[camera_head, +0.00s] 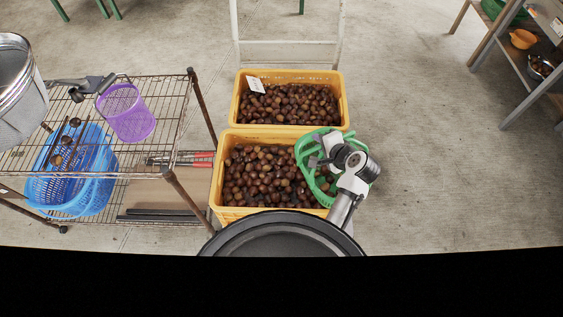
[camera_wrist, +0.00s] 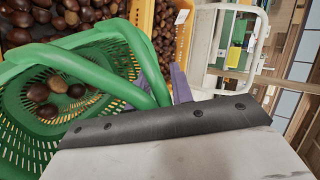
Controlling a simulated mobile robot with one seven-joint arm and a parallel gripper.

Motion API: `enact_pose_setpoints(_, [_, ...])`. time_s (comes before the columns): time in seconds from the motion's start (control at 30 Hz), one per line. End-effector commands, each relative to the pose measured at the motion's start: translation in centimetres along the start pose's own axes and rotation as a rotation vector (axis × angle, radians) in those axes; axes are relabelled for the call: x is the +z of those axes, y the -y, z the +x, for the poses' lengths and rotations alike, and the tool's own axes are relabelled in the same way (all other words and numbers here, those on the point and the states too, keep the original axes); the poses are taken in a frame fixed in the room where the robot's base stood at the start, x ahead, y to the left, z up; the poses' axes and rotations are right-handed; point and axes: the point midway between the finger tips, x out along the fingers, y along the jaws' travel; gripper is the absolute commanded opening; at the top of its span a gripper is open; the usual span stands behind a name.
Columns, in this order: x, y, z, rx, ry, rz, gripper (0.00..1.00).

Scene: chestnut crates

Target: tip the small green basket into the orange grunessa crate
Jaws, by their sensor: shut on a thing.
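The small green basket (camera_head: 318,181) is at the right side of the near orange-yellow crate (camera_head: 226,209), overlapping its right edge. Its height above the crate is hard to judge. My gripper (camera_head: 320,161) is shut on the basket's handle. In the wrist view the green handle (camera_wrist: 112,82) runs into the fingers (camera_wrist: 172,88), and several chestnuts (camera_wrist: 58,84) lie in the basket. The near crate is full of chestnuts (camera_head: 262,172). A similar full crate (camera_head: 238,101) stands behind it. No crate name is legible.
A wire rack (camera_head: 180,110) on the left holds a purple basket (camera_head: 126,112), a blue basket (camera_head: 95,190) and a metal pot (camera_head: 20,90). A white frame (camera_head: 290,52) stands behind the crates. A shelf (camera_head: 480,55) is far right; the floor between is clear.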

Motion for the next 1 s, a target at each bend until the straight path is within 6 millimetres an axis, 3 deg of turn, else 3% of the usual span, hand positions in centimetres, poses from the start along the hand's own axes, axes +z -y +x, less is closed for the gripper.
enact_pose_setpoints(0.1, [-1.1, 0.1, -1.9, -0.055, -0.039, 0.070, 0.00])
enact_pose_setpoints(0.23, [-1.7, -0.1, -2.8, -0.085, -0.060, 0.104, 0.00])
enact_pose_setpoints(0.67, [-1.3, -0.1, -2.3, -0.058, -0.064, 0.090, 0.00])
enact_pose_setpoints(1.0, [0.7, 0.6, -0.7, 0.032, -0.126, 0.000, 0.00])
